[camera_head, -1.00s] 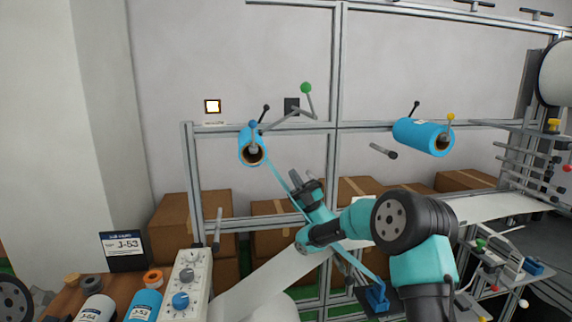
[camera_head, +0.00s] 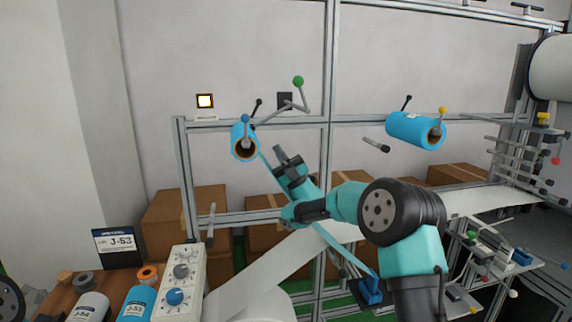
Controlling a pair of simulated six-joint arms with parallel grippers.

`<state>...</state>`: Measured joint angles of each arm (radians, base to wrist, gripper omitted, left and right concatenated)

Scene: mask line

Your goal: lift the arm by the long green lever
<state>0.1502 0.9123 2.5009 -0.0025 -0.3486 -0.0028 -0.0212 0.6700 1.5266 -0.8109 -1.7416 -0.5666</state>
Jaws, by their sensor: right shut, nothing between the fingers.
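The long green lever has a green ball knob (camera_head: 298,81) on a thin grey rod. The rod slopes down to a grey arm (camera_head: 274,117) on the frame's crossbar, above and beside the left blue roll (camera_head: 238,142). My right gripper (camera_head: 284,157) is shut and empty. It points up and sits below the green knob and to the right of the left roll, apart from the lever in the picture. A blue strip runs down from the left roll and passes behind the gripper. My left gripper is not in view.
A second blue roll (camera_head: 414,129) with a yellow-knobbed lever (camera_head: 442,111) sits on the right. A small blue-knobbed lever (camera_head: 245,119) stands at the left roll. A lit yellow square (camera_head: 205,101) stands on the crossbar. A control box (camera_head: 181,284) is at the lower left.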

